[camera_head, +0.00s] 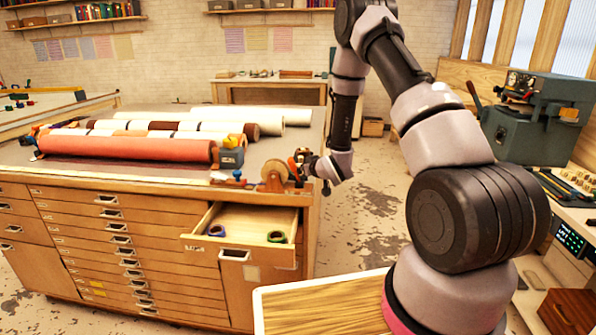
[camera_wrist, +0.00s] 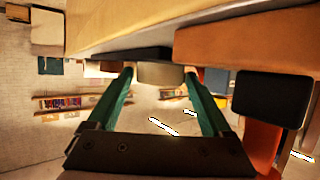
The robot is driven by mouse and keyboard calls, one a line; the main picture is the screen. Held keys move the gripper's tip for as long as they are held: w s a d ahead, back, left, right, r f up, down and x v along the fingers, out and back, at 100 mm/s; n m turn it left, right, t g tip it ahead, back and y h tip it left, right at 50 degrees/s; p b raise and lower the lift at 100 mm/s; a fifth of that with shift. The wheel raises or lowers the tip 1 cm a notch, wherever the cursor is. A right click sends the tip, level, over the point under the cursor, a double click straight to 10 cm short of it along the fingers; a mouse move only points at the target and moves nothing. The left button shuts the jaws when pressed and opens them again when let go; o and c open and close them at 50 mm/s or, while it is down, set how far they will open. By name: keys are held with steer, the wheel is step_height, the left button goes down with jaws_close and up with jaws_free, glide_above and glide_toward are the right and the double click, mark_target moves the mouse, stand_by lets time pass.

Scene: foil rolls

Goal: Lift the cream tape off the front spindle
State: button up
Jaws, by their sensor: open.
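A cream-tan tape roll (camera_head: 275,174) stands upright at the front right corner of the cabinet top, with its flat round face toward the head camera. The spindle under it is too small to make out. My gripper (camera_head: 302,166) is just to the right of the roll, at the cabinet's right edge. In the wrist view my gripper (camera_wrist: 159,76) is open, with a green finger on each side. A pale rounded thing (camera_wrist: 160,73) shows between the fingertips; it looks like the tape's edge. I cannot tell whether the fingers touch it.
An open drawer (camera_head: 240,217) below holds a blue tape roll (camera_head: 217,230) and a green one (camera_head: 277,237). A red-orange roll (camera_head: 125,147) and several paler rolls lie on the cabinet top.

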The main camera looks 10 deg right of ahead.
steer(key=c, duration=1.1)
